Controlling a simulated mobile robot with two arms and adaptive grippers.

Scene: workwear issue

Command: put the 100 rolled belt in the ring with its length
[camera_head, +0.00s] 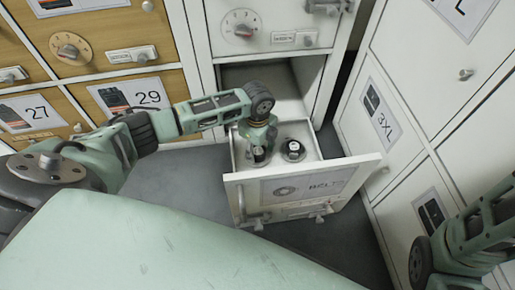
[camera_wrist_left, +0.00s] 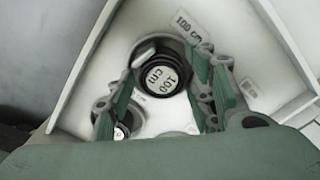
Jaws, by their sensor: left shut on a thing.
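The 100 rolled belt (camera_wrist_left: 166,74) is a black coil with a white "100 cm" face label, in the middle of the left wrist view. My left gripper (camera_wrist_left: 160,95) is shut on it, with a green finger on each side. In the head view my left gripper (camera_head: 259,152) reaches down into the left part of the open drawer (camera_head: 232,180). A "100 cm" tag (camera_wrist_left: 192,29) lies on the drawer floor beside the belt.
The drawer front (camera_head: 345,179) reads "BELTS". Cabinets stand left and right. My right arm (camera_head: 475,235) is at the right edge, its gripper out of sight.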

